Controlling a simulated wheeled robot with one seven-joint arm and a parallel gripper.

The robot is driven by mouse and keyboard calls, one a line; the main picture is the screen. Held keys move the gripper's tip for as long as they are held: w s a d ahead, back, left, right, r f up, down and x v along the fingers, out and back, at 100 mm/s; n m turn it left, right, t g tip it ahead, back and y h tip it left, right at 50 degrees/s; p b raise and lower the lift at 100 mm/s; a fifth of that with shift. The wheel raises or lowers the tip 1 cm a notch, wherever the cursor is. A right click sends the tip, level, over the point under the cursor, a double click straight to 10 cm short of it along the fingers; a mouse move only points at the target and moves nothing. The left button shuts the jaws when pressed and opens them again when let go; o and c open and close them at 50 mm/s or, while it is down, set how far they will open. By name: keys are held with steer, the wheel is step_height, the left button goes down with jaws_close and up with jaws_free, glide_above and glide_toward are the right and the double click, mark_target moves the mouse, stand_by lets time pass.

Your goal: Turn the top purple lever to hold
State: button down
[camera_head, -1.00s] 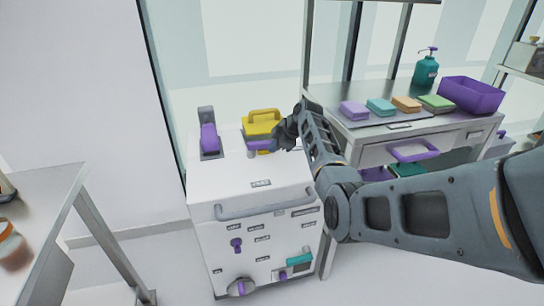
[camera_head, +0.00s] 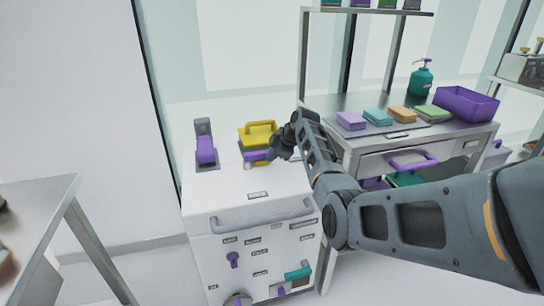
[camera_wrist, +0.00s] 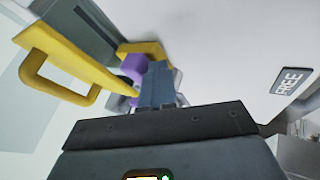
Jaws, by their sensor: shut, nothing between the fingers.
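A purple lever (camera_head: 257,156) sits on top of the white cabinet (camera_head: 225,190), just in front of a yellow handled part (camera_head: 258,135). In the wrist view the purple lever (camera_wrist: 134,66) shows beside my fingers, partly hidden by them and by the yellow part (camera_wrist: 65,62). My gripper (camera_head: 272,151) is shut and empty, right at the lever's right end. Its fingers (camera_wrist: 160,84) appear to be against or very near the lever; I cannot tell if they touch. A label reading FREE (camera_wrist: 290,80) lies on the white surface to the right in the wrist view. I cannot see a hold label.
Another purple lever (camera_head: 206,150) stands on a grey bracket at the cabinet top's left. The front has a bar handle (camera_head: 262,217), a purple knob (camera_head: 233,260) and small labels. A counter with coloured blocks (camera_head: 377,117) and a purple bin (camera_head: 466,103) stands right.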

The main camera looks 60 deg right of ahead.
steer(key=v, duration=0.7)
steer(key=shift+s+r, duration=0.2)
steer(key=shift+r, duration=0.1)
stand_by(0.3)
